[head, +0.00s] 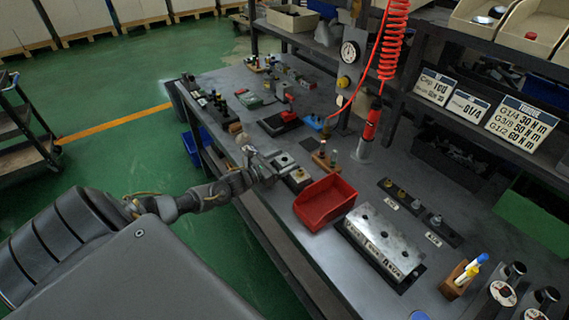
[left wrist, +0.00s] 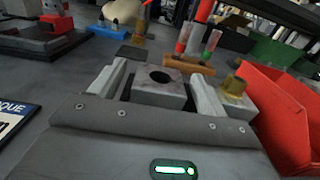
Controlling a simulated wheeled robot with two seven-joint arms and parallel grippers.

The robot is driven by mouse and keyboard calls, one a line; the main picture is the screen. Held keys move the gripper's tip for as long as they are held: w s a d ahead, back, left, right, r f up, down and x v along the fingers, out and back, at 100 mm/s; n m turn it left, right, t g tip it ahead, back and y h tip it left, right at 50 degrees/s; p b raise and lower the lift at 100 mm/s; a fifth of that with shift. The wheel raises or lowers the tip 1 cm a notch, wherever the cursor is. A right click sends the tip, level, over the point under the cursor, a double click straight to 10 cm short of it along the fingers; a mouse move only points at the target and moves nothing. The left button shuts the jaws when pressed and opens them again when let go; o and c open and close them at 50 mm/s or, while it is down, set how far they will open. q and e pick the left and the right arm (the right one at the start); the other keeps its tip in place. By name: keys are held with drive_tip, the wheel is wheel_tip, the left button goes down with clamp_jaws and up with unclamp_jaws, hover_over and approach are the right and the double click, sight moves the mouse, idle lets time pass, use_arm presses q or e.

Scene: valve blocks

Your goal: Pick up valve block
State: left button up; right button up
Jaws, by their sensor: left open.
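A grey metal valve block (left wrist: 160,88) with a dark round hole in its top sits on the bench. In the left wrist view it lies between the two pale fingers of my left gripper (left wrist: 158,82), which is open. A gap shows at the left finger; contact at the right finger cannot be told. In the head view my left gripper (head: 270,167) is low at the bench's near edge, beside the grey block (head: 285,161). A second block with a brass fitting (left wrist: 235,88) stands just right of the right finger. My right gripper is not in view.
A red bin (head: 325,202) stands close on the right. A wooden holder (head: 325,159) with coloured pieces is just behind the block. A large metal plate (head: 384,240) lies farther right. A red coiled hose (head: 391,40) hangs above the bench.

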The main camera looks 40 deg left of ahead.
use_arm(q)
drive_tip(key=shift+c, duration=0.2)
drive_tip(key=c, duration=1.2)
drive_tip(key=shift+r, duration=0.1)
drive_tip(key=shift+r, duration=0.55)
drive_tip(key=shift+s+a+r+b, duration=0.25)
drive_tip(key=shift+s+a+r, duration=0.45)
drive_tip(key=shift+s+r, duration=1.4)
drive_tip(key=shift+s+a+r+b, duration=0.25)
drive_tip(key=shift+s+a+r, duration=0.4)
drive_tip(key=shift+s+r, duration=1.45)
drive_tip(key=shift+s+a+r+b, duration=0.25)
drive_tip(key=shift+s+a+r, duration=0.45)
drive_tip(key=shift+s+r, duration=1.35)
drive_tip(key=shift+s+f, duration=0.4)
drive_tip(key=shift+s, duration=0.05)
